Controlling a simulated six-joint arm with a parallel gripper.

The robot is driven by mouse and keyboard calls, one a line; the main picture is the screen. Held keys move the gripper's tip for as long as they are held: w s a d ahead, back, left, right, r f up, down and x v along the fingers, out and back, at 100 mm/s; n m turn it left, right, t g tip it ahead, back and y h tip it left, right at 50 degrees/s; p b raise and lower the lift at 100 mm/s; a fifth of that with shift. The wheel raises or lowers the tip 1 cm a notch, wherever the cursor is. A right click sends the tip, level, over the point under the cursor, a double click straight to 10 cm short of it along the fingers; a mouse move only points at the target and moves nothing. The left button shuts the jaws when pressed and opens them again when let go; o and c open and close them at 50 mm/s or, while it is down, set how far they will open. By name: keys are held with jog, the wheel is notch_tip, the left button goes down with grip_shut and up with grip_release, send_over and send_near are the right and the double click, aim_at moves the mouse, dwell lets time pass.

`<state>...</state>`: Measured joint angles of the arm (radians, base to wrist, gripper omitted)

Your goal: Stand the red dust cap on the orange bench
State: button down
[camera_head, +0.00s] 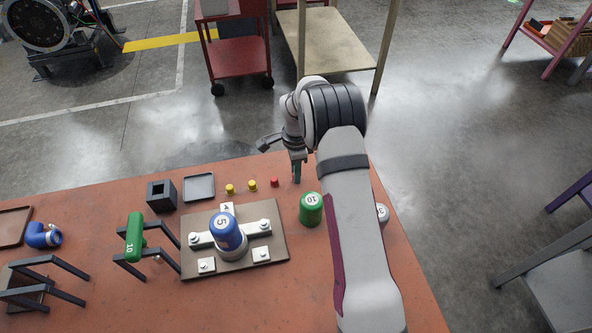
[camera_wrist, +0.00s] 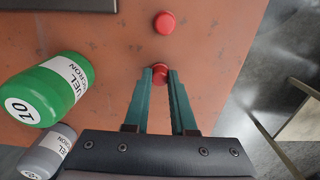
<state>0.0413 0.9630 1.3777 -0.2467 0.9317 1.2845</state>
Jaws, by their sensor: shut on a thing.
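My gripper (camera_wrist: 160,72) is shut on a red dust cap (camera_wrist: 160,77), which shows between the teal fingertips in the wrist view. In the head view my gripper (camera_head: 297,180) is low over the far edge of the orange bench (camera_head: 100,215); the held cap is hidden there. I cannot tell whether the held cap touches the bench. A second red cap (camera_wrist: 164,22) stands on the bench (camera_wrist: 105,65) ahead of the fingers; it also shows in the head view (camera_head: 274,182), just left of my gripper.
Two yellow caps (camera_head: 252,185) (camera_head: 230,189) stand left of the second red cap. A green canister (camera_head: 311,209) and a grey canister (camera_wrist: 48,152) stand close to my gripper. A fixture plate (camera_head: 273,215) carries a blue canister (camera_head: 227,232). A grey tray (camera_head: 199,187) lies farther left.

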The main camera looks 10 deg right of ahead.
jog(key=c, duration=0.7)
grip_release()
jog(key=shift+f, duration=0.1)
jog(key=shift+c, duration=0.2)
notch_tip(320, 180, up, 12)
jog(key=s+a+r+n, duration=0.1)
jog(key=s+r+n, duration=0.2)
jog(key=s+r, duration=0.35)
jog(key=s+a+r+n, duration=0.2)
jog(key=s+r+n, duration=0.15)
jog(key=s, duration=0.55)
jog(key=s+a+n+y, duration=0.1)
jog(key=s+n, duration=0.5)
jog(key=s, duration=1.4)
jog(key=shift+a+f+y, duration=0.4)
jog(key=shift+a, duration=0.35)
jog(key=shift+s, duration=0.1)
